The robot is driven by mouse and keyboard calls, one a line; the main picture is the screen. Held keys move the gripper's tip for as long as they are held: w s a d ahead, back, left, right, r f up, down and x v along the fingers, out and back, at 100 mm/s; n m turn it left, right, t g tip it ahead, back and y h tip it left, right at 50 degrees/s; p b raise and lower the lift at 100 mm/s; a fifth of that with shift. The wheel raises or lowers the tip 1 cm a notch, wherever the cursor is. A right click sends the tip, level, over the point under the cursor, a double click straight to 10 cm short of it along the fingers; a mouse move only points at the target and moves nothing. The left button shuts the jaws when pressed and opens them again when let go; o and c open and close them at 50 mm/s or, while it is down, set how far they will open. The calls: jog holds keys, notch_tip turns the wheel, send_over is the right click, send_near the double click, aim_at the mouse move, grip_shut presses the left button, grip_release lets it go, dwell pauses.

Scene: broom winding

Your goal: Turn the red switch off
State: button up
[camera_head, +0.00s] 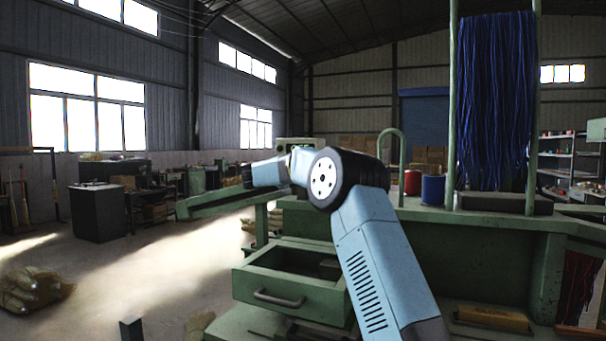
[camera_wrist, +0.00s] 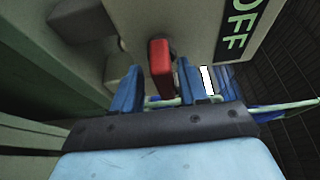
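The red switch (camera_wrist: 160,66) shows in the wrist view as a short red lever on a grey-beige panel (camera_wrist: 190,22). A dark label (camera_wrist: 240,28) with green letters "OFF" is on the panel to its right. My gripper (camera_wrist: 158,78) is open, with one blue finger on each side of the lever. Gaps show between the lever and both fingers, so they do not appear to grip it. How far the lever reaches in between the fingers is hard to judge. In the head view my arm hides the gripper and the switch.
A green workbench (camera_head: 485,222) carries red and blue spools (camera_head: 433,189) and a frame of hanging blue strands (camera_head: 497,100). Its drawer (camera_head: 290,290) stands open below my arm. The floor to the left is mostly clear, with a bundle (camera_head: 35,288) on it.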

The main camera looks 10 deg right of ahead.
jog(key=shift+r, duration=0.15)
jog(key=shift+s+a, duration=0.1)
jog(key=shift+s+a, duration=0.15)
jog(key=shift+a, duration=0.1)
jog(key=v, duration=1.3)
jog(key=shift+f, duration=0.25)
jog(key=shift+r, duration=0.1)
